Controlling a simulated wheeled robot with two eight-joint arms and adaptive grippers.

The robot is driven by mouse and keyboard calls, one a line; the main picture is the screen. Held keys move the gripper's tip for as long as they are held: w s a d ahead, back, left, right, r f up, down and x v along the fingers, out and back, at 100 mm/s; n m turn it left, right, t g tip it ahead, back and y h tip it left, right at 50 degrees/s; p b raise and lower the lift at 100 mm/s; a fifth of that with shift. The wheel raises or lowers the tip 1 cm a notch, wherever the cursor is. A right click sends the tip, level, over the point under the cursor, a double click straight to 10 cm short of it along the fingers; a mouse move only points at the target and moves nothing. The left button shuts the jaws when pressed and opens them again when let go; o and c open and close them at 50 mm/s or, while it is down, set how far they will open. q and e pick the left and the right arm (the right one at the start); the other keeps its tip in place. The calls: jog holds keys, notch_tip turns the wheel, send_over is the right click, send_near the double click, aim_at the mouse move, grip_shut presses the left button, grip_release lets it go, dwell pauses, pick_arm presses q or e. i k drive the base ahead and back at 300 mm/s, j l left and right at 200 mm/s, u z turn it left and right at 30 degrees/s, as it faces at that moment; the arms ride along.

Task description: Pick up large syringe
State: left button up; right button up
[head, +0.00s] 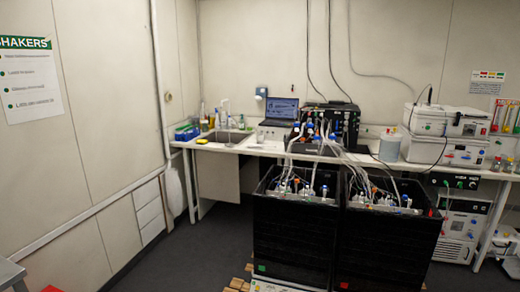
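I cannot make out a large syringe anywhere in the head view; at this distance the small items on the bench are too small to tell apart. Neither of my grippers shows in the head view.
A long white bench (268,148) runs along the back wall, with a sink (224,138), a laptop (282,109) and white instruments (444,121). Two black bins (293,238) (385,247) full of tubed vessels stand before it. A grey surface (11,273) shows at lower left. The floor (190,255) left of the bins is clear.

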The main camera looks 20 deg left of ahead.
aim_at(259, 146)
jog(key=i+j+u, duration=1.05)
jog(key=i, duration=0.55)
jog(key=i+u, duration=0.3)
jog(key=i, duration=0.55)
jog(key=i+z, duration=0.3)
jog(key=i, duration=0.2)
jog(key=i+j+z, duration=0.25)
jog(key=i, duration=0.2)
jog(key=i+j+z, duration=0.3)
jog(key=i, duration=0.15)
